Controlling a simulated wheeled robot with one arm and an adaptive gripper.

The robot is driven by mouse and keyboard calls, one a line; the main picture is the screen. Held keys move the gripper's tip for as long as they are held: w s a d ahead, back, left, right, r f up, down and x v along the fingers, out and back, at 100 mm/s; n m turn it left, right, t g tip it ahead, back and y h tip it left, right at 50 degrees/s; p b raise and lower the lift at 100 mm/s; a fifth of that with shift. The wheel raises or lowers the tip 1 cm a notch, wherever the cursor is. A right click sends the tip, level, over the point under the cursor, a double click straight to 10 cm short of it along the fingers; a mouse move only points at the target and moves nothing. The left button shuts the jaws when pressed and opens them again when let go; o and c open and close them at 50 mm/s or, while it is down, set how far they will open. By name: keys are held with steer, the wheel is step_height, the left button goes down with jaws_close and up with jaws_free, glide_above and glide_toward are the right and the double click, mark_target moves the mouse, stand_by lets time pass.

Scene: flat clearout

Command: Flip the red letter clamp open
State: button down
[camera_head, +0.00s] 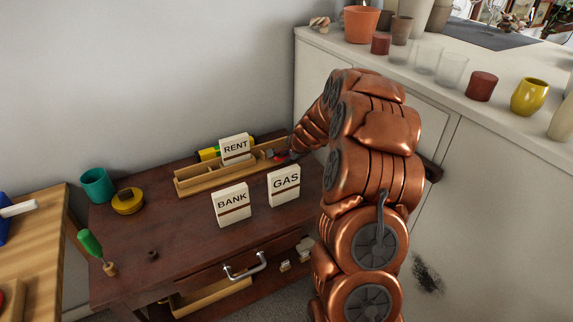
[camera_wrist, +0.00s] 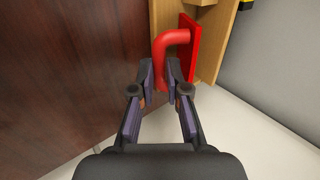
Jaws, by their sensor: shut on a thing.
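The red letter clamp (camera_wrist: 190,46) sits at the end of a wooden letter tray (camera_wrist: 221,35) in the wrist view. It has a flat red plate and a curved red handle (camera_wrist: 176,38). My gripper (camera_wrist: 160,72) is around the lower end of the handle, its fingers shut on it from both sides. In the head view the clamp (camera_head: 279,154) is a small red patch at the tray's right end. My arm partly hides it there, and the fingertips are hard to make out.
Boxes marked RENT (camera_head: 235,149), BANK (camera_head: 232,204) and GAS (camera_head: 284,184) stand in or near the tray. A teal cup (camera_head: 97,185), yellow tape roll (camera_head: 128,201) and green-handled tool (camera_head: 90,243) are at the desk's left. The desk's front middle is mostly clear.

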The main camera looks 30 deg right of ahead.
steer(key=shift+s+f+t+b, duration=0.35)
steer(key=shift+f+t+b, duration=0.55)
steer(key=shift+b, duration=2.1)
steer(key=shift+r+t+b, duration=0.25)
steer(key=shift+t+b, duration=0.15)
steer(key=shift+b, duration=0.2)
steer(key=c, duration=1.4)
jaws_free()
steer(key=shift+c, duration=0.2)
step_height(320, 180, up, 10)
